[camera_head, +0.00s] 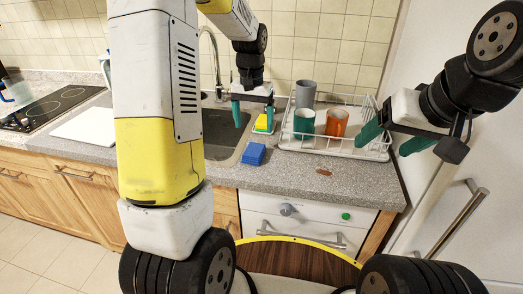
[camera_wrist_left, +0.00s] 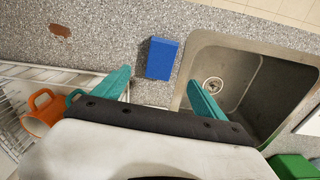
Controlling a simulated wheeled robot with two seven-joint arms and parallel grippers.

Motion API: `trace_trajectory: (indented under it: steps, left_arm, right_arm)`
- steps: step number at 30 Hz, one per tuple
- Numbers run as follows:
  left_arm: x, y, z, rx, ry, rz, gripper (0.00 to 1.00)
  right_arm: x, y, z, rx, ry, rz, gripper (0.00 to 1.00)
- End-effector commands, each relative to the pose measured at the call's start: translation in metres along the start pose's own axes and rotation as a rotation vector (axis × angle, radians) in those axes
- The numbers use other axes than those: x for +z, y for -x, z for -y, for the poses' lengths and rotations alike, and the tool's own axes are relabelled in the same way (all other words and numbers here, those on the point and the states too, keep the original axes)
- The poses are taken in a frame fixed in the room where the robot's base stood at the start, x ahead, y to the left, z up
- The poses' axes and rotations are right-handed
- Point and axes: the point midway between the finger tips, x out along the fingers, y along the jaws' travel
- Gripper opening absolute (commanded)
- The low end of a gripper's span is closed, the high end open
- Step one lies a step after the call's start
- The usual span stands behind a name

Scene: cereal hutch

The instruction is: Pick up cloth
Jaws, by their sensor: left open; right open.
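My right gripper (camera_head: 394,140) is open and empty at the right, by the dish rack's right end.
The sink (camera_head: 222,134) lies left of the blue block. A white dish rack (camera_head: 355,148) holds an orange mug (camera_head: 337,122), a teal cup (camera_head: 304,122) and a grey cup (camera_head: 305,92). A yellow-green sponge (camera_head: 264,122) is behind. The front counter is mostly clear.

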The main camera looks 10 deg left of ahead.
Motion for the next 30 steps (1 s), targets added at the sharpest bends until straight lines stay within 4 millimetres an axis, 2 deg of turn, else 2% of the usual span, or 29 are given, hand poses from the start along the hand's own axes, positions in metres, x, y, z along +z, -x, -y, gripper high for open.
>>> trace_trajectory:
  steps: [1,5,14,21,30]
  left_arm:
    - [-0.005,-0.008,0.001,-0.004,-0.001,0.015,0.82]
    - [-0.009,-0.02,0.002,-0.01,-0.003,0.029,0.82]
    - [-0.007,-0.053,0.002,-0.01,-0.004,0.031,0.82]
    - [-0.005,-0.088,0.002,-0.01,-0.003,0.031,0.82]
    - [-0.006,-0.094,0.002,-0.01,-0.003,0.028,0.82]
  right_arm:
    - [0.0,0.0,0.0,0.0,0.0,0.0,0.73]
    - [0.0,0.0,0.0,0.0,0.0,0.0,0.73]
    - [0.0,0.0,0.0,0.0,0.0,0.0,0.73]
    - [0.0,0.0,0.0,0.0,0.0,0.0,0.73]
    - [0.0,0.0,0.0,0.0,0.0,0.0,0.73]
